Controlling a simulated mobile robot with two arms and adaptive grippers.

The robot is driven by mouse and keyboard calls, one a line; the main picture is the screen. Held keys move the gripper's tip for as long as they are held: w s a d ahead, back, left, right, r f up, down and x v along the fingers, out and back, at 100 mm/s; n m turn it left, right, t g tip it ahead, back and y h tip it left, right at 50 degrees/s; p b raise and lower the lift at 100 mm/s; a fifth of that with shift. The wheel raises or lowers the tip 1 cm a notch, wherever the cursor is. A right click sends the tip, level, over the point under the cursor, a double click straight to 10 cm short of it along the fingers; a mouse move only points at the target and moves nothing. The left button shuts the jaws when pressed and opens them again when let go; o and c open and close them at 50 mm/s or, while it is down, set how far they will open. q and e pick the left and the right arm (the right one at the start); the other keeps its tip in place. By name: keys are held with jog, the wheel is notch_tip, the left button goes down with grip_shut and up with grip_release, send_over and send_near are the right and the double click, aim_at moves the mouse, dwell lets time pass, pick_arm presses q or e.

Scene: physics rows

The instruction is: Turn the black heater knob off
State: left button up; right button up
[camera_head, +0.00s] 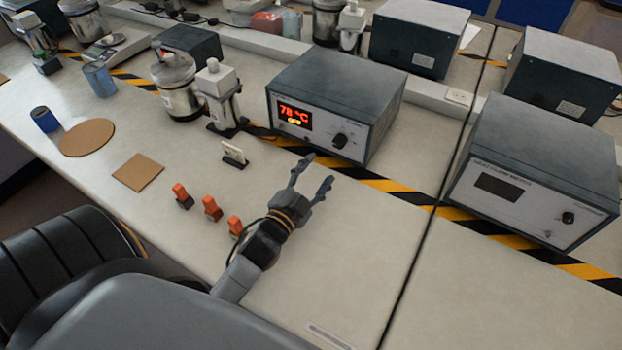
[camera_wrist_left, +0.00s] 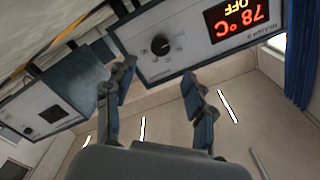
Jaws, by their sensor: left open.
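The black heater knob (camera_head: 340,141) is on the front panel of the grey heater box (camera_head: 345,85) at the middle back of the bench. The box's red display (camera_head: 293,114) reads 78 °C with OFF below it. My left gripper (camera_head: 318,169) is open and empty, in front of the panel and a little below the knob, apart from it. In the left wrist view the knob (camera_wrist_left: 160,45) shows upside down beyond and between the two spread fingers (camera_wrist_left: 158,82). The display (camera_wrist_left: 238,20) also shows there. My right gripper is not in view.
A second box with a dark display (camera_head: 497,187) and its own knob stands at the right. Metal canisters (camera_head: 176,85) stand further left. Bench space right of my gripper is clear.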

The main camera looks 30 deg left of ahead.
pick_arm(q)
jog(key=s, duration=0.2)
jog(key=shift+s, duration=0.35)
jog(key=shift+r, duration=0.1)
